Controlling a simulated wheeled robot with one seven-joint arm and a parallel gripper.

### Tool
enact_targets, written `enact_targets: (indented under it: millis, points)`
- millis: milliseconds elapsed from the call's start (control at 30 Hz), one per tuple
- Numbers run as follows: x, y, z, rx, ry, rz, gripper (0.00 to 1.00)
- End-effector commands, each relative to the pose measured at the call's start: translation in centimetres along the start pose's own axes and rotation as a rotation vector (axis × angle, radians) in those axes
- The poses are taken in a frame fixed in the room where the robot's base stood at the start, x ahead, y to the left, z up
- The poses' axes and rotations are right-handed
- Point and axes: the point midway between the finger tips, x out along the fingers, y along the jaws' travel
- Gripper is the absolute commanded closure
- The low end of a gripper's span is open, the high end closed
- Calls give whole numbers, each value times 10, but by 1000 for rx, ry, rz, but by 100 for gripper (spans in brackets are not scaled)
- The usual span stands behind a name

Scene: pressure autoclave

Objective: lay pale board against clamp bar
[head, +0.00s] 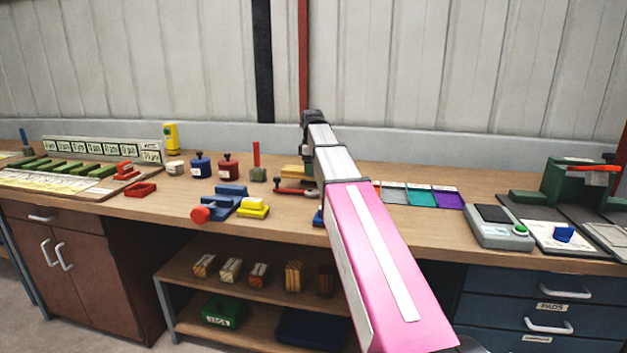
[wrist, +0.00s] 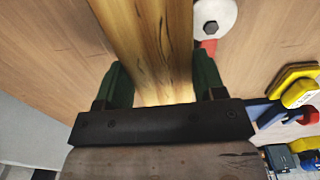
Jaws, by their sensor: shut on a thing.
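My gripper (wrist: 163,84) has its two green fingers on either side of a pale yellow wooden board (wrist: 145,35) with dark grain, and is shut on it. In the head view my gripper (head: 307,158) is over the bench behind my arm, and a small part of the board (head: 292,169) shows to its left. A red bar with dark ends (head: 294,191) lies just in front of the board; it may be the clamp bar. A white disc with a dark hex nut (wrist: 211,27) and a red piece beside it show right of the board in the wrist view. Whether the board touches anything is hidden.
A blue clamp-like tool with a red knob (head: 215,206) and a yellow block (head: 254,208) stand left of my arm. Blue and red jars (head: 228,167) are farther left. Coloured swatches (head: 420,196) and a scale (head: 499,227) lie right. Wood blocks (head: 293,276) sit on the shelf below.

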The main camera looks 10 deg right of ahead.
Motion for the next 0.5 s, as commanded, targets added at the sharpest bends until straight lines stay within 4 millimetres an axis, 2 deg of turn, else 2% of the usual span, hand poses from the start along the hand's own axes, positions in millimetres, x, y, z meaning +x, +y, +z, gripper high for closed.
enact_targets:
  millis: [167,400,500]
  points:
    - [7,4,4,1,0,-1,66]
    - [37,3,4,1,-1,-2,66]
    - [43,4,4,0,0,-1,66]
